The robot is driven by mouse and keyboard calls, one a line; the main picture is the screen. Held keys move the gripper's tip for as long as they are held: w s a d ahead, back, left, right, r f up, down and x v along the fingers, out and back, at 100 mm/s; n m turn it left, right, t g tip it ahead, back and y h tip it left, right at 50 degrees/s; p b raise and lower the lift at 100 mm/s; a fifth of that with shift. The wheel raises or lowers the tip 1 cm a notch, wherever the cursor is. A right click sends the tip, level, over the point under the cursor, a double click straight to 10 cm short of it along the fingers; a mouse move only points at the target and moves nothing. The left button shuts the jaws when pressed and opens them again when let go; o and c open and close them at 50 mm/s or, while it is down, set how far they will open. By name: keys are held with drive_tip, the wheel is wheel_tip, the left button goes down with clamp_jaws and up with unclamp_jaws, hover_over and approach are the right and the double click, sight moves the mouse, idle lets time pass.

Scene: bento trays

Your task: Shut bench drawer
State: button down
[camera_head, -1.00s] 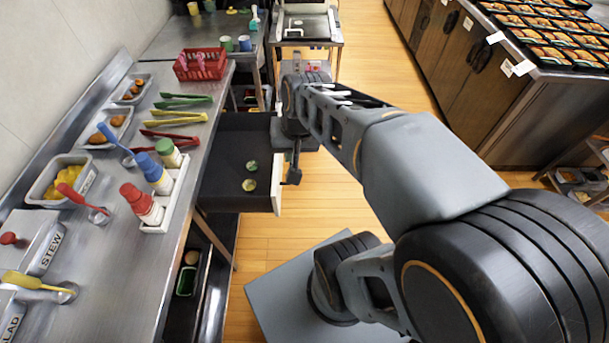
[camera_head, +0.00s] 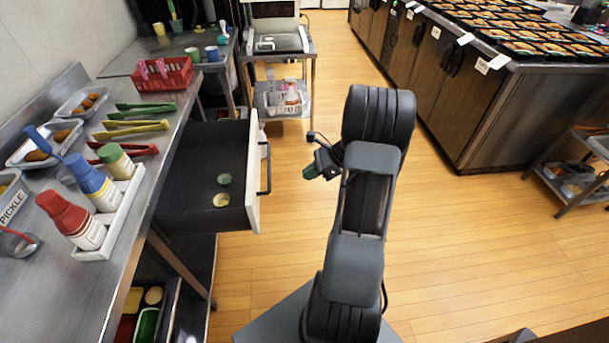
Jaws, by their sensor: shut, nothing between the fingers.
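The bench drawer (camera_head: 187,217) stands pulled out from under the steel bench (camera_head: 128,212), over the floor. Its pale front (camera_head: 252,180) carries a dark bar handle (camera_head: 266,168) and faces right. The arm's upper links hide part of the gripper's far side.
On the bench are a red basket (camera_head: 162,76), tongs (camera_head: 135,130), small food trays (camera_head: 82,101) and a white rack with bottles (camera_head: 115,214). A wheeled cart (camera_head: 282,98) stands behind.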

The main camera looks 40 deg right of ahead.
drive_tip(key=w+a+f+b, duration=0.1)
drive_tip(key=w+a+f, duration=0.2)
drive_tip(key=a, duration=0.5)
drive_tip(key=shift+w+a+f, duration=0.15)
drive_tip(key=shift+w+f, duration=0.25)
drive_tip(key=shift+w, duration=0.45)
drive_tip(key=shift+w+a, duration=0.1)
drive_tip(key=shift+a, duration=0.05)
